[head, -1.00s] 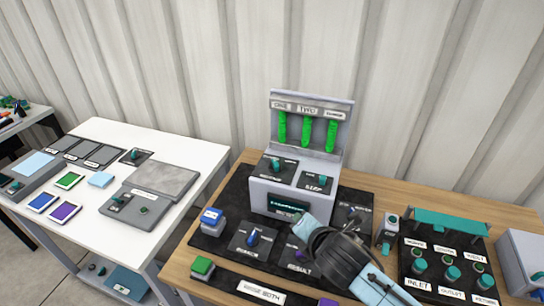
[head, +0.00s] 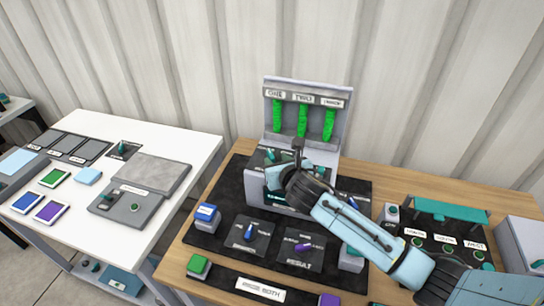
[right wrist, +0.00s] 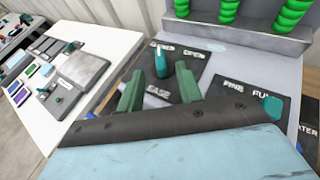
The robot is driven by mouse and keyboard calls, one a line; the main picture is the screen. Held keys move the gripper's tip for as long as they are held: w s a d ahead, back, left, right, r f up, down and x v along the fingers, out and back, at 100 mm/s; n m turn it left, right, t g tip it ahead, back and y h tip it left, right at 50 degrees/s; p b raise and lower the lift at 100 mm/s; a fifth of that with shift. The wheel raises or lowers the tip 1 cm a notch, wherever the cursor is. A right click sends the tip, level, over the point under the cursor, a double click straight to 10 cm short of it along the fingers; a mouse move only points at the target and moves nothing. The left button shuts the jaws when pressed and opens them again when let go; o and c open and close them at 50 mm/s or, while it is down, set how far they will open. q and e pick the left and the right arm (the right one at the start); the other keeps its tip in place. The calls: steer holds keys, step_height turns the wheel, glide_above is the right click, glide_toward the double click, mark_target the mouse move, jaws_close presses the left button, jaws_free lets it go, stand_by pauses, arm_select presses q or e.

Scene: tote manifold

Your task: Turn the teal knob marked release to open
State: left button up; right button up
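The teal knob (right wrist: 160,62) stands on a black plate (right wrist: 181,86) in the right wrist view. The plate reads "OPEN" at the right and a label ending in "EASE"; the left word is partly hidden. In the head view the knob (head: 271,154) shows small on the grey box's top. My right gripper (right wrist: 159,88) is open, its two green fingers apart, with the knob seen between and beyond them. In the head view the right gripper (head: 298,150) is over the box. My left gripper is out of view.
A second plate with a teal knob (right wrist: 271,106) is just right of my right gripper. Green coil columns (head: 302,118) rise behind. Blue and purple knobs (head: 304,247) are on the black mat in front. A white table (head: 190,150) stands at left.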

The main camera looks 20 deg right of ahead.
mark_target(271, 155)
steer(key=shift+b+x, duration=0.35)
steer(key=shift+x, duration=2.35)
steer(key=shift+c, duration=0.3)
jaws_close()
